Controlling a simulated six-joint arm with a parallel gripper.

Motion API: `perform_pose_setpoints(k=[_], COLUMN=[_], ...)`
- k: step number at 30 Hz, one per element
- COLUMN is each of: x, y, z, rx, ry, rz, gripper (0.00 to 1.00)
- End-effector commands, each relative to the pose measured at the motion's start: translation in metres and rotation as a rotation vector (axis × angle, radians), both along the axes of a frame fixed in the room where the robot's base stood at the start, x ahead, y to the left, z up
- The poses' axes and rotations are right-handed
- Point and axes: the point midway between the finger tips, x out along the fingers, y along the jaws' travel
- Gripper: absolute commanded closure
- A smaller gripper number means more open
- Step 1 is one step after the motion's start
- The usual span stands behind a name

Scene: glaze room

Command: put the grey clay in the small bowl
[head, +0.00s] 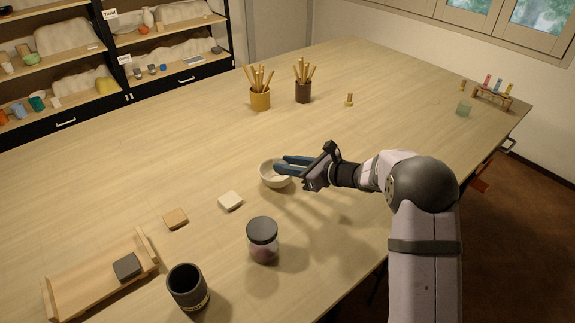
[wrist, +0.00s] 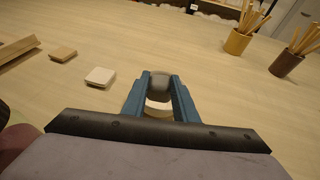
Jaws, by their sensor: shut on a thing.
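My gripper (head: 278,164) has blue fingers and is at the small bowl (head: 275,182), a pale cream bowl in the middle of the table. In the wrist view the gripper (wrist: 159,80) is shut on the grey clay (wrist: 159,88), a small rounded grey piece between the fingertips. The small bowl (wrist: 157,108) shows partly between the fingers, below the clay. In the head view I cannot make out the clay behind the fingers. I cannot tell whether the clay touches the bowl.
A white block (head: 230,201) and a tan block (head: 175,219) lie left of the bowl. A wooden tray (head: 85,285) holds a dark block (head: 127,266). A lidded jar (head: 263,245) and black cup (head: 188,290) stand in front. Tool pots (head: 260,99) stand behind.

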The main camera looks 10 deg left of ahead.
Motion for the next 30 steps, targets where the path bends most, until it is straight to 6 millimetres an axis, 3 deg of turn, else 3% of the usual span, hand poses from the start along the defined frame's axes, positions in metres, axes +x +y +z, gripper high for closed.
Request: perform_pose_setpoints(k=[11,12,15,30], x=[0.0000,0.0000,0.0000,0.0000], y=[0.0000,-0.0001,-0.0001,0.0000], z=[-0.0037,-0.0040,-0.0040,0.0025], rx=[0.001,0.000,0.000,0.000], ry=[-0.001,0.000,0.000,0.001], rz=[0.000,0.000,0.000,0.000], gripper=[1.00,0.72,0.52,0.52])
